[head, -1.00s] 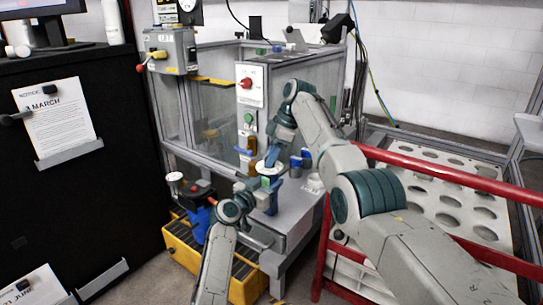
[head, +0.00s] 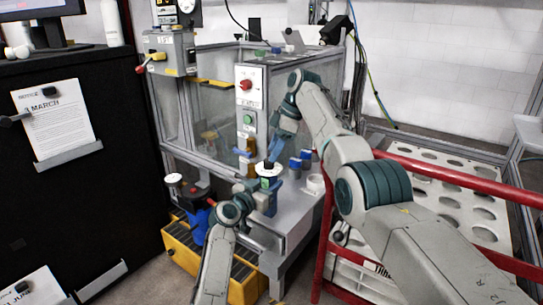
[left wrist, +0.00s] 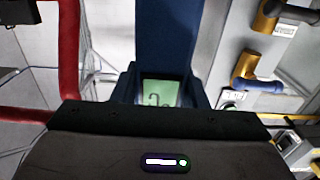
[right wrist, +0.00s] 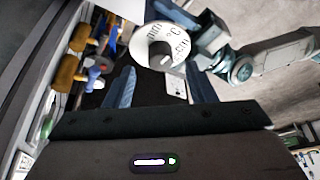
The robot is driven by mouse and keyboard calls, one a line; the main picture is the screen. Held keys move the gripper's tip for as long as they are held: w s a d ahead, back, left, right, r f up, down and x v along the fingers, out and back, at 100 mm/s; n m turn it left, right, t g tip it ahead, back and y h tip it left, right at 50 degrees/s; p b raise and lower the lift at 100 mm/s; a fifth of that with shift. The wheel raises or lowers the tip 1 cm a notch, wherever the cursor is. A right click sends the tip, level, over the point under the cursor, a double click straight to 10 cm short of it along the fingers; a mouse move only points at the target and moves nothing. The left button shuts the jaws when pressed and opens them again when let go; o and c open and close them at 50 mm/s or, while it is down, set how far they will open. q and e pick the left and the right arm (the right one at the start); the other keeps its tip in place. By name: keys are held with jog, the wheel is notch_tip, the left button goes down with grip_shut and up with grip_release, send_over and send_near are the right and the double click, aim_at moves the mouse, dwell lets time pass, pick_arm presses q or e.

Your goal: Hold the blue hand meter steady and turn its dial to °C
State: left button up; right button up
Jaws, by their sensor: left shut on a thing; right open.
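The blue hand meter (head: 271,200) stands upright in my left gripper (head: 254,196), above the grey bench. Its green-lit display (left wrist: 160,93) shows in the left wrist view, framed by the blue body (left wrist: 168,40). The white dial (right wrist: 158,45) carries printed marks, °C among them, around a dark knob (right wrist: 167,61). I cannot tell for sure which mark the knob points at. The dial also shows from the side in the head view (head: 268,170). My right gripper (right wrist: 160,78) is open, with its two blue fingers apart and empty, close above the dial.
Blue-and-white items (head: 301,160) and a white ring (head: 316,183) stand on the bench right of the meter. A red rail (head: 440,170) runs along the right. A panel with a red knob (head: 246,84) stands behind. A yellow crate (head: 182,243) lies below.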

jog(key=shift+v, duration=2.2)
pick_arm(q)
jog(key=o, duration=1.3)
jog(key=v, duration=1.2)
pick_arm(e)
jog(key=shift+d, duration=0.1)
